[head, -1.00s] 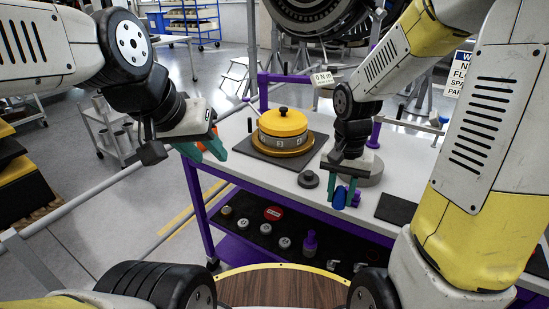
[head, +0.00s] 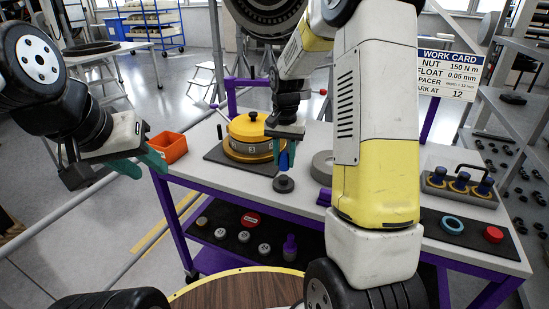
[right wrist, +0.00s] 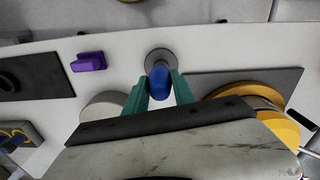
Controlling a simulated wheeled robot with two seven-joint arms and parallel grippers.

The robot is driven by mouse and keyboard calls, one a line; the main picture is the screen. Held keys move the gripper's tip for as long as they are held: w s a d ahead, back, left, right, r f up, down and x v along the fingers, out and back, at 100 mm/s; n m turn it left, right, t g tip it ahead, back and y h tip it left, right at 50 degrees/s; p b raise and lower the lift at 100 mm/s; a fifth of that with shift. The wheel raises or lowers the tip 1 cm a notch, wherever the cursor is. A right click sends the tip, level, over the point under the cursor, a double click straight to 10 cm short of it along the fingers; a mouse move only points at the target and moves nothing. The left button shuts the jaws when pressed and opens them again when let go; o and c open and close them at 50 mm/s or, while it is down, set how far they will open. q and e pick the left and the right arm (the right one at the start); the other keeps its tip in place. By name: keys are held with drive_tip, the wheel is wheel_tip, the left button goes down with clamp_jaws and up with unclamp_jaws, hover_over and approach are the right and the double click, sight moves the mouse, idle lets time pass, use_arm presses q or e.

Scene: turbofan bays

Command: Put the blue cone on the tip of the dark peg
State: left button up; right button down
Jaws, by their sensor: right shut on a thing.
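The blue cone (head: 284,161) is held between the teal fingers of my right gripper (head: 284,154), which is shut on it. In the right wrist view the cone (right wrist: 158,83) shows between the fingertips. The dark peg piece (head: 283,184), with a round dark base, stands on the white table just below the cone in the head view. In the right wrist view its base (right wrist: 159,57) shows partly behind the cone. I cannot tell whether cone and peg touch. My left gripper (head: 140,168) is open and empty, left of the table.
A yellow lidded drum (head: 250,138) on a dark mat stands behind and left of the peg. A grey disc (head: 323,165) and a purple block (right wrist: 89,61) are near. An orange bin (head: 167,147) sits at the table's left corner. A work card (head: 447,75) stands right.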

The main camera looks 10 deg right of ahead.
sight(284, 167)
drive_tip(key=shift+w+f, duration=0.1)
drive_tip(key=shift+w, duration=0.15)
drive_tip(key=shift+f, duration=1.7)
drive_tip(key=shift+f, duration=0.15)
drive_tip(key=c, duration=1.1)
unclamp_jaws()
drive_tip(key=shift+o, duration=0.2)
